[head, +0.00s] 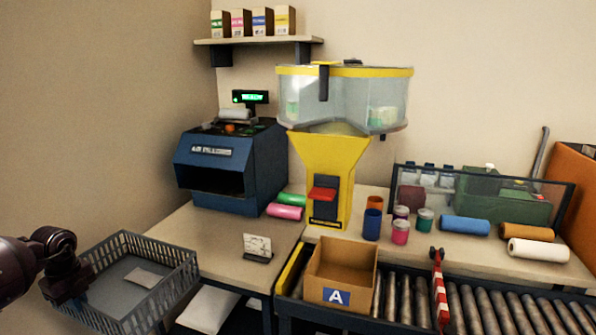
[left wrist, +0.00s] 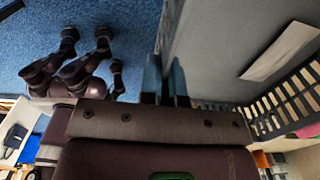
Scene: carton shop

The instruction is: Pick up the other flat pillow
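One flat pale piece (head: 143,277), which looks like a flat pillow, lies on the floor of a grey slatted crate (head: 160,305). It also shows in the left wrist view (left wrist: 280,52). My left gripper (head: 70,285) is at the crate's left rim. In the left wrist view its two fingers (left wrist: 165,85) stand close together on either side of the crate's wall (left wrist: 198,45), apparently clamped on it. A second white flat thing (head: 207,308) shows below the table edge, partly hidden; I cannot tell whether it is a pillow. My right gripper is not in view.
A blue machine (head: 225,165) with a dark opening stands on the table (head: 215,238), beside a yellow hopper (head: 335,165). A card stand (head: 257,248) is near the table's edge. An open carton marked A (head: 340,275) sits at the roller conveyor (head: 480,310).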

